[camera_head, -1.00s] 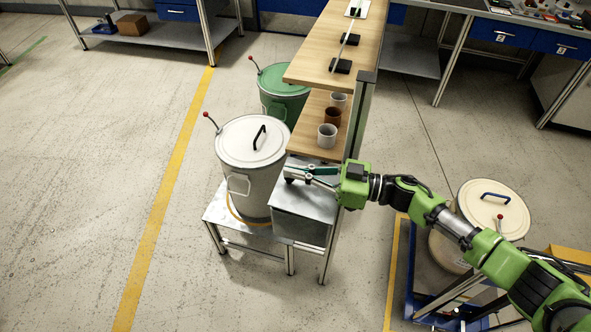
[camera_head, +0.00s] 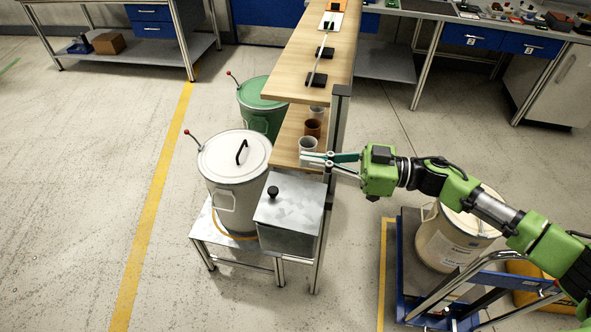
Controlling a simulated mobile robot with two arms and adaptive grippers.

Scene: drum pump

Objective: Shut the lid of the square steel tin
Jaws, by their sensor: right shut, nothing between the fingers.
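The square steel tin (camera_head: 286,240) stands on a low metal stand, right of a white drum. Its lid (camera_head: 290,205) lies flat on top and looks shut, with a black knob (camera_head: 272,192) near its left side. My right gripper (camera_head: 303,159) is shut and empty. It is above and behind the tin's far right edge, near the grey cup, and apart from the lid knob. My left gripper is not in view.
The white drum (camera_head: 233,170) stands close left of the tin, with a green drum (camera_head: 262,110) behind. A grey cup (camera_head: 308,146) and a brown cup (camera_head: 312,128) stand on the wooden shelf (camera_head: 288,150). A cream drum (camera_head: 450,240) is at the right.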

